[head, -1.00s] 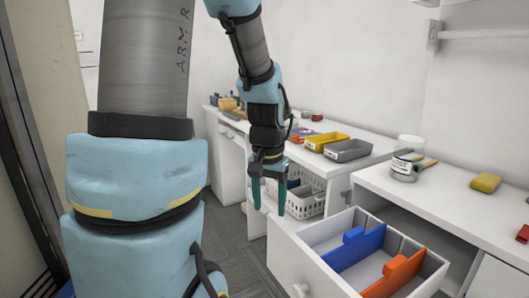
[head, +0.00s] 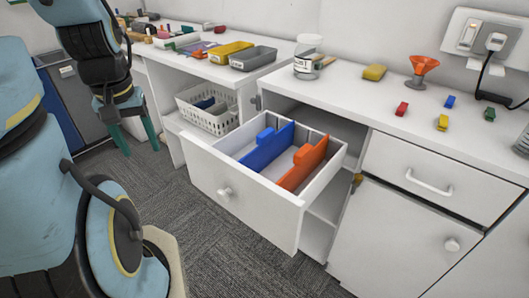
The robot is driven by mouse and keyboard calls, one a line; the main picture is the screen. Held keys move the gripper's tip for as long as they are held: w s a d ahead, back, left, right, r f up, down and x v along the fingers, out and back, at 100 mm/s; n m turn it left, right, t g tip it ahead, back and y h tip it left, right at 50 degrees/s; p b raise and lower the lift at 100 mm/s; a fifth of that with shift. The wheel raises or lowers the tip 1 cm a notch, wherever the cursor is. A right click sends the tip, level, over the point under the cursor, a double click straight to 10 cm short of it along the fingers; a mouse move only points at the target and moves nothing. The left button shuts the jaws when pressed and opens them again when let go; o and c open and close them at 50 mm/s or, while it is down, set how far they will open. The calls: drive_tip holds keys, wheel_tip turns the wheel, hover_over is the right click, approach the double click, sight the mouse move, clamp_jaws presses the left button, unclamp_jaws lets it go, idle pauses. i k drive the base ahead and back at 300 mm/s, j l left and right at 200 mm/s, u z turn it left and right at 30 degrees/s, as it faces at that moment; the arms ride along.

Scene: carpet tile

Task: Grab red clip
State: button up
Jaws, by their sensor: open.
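A small red clip (head: 402,108) lies on the white countertop at the right in the head view, left of a yellow clip (head: 442,122) and a blue clip (head: 450,101). A green clip (head: 489,114) lies further right. My gripper (head: 130,140) hangs at the left, fingers pointing down, open and empty. It is over the floor, left of the desk and far from the red clip.
An open drawer (head: 222,190) with blue and orange dividers juts out between my gripper and the clips. A jar (head: 307,58), a yellow sponge (head: 374,72) and an orange funnel (head: 423,70) stand on the counter (head: 350,100). A white basket (head: 208,112) sits on a lower shelf.

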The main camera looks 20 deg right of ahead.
sight(401, 109)
drive_tip(key=k+l+z, duration=0.1)
drive_tip(key=l, duration=0.25)
drive_tip(key=k+l+z, duration=0.15)
drive_tip(key=l, duration=0.2)
drive_tip(key=k+l+z, duration=0.1)
drive_tip(key=l, duration=0.3)
drive_tip(key=k+l+z, duration=0.15)
drive_tip(key=l, duration=0.2)
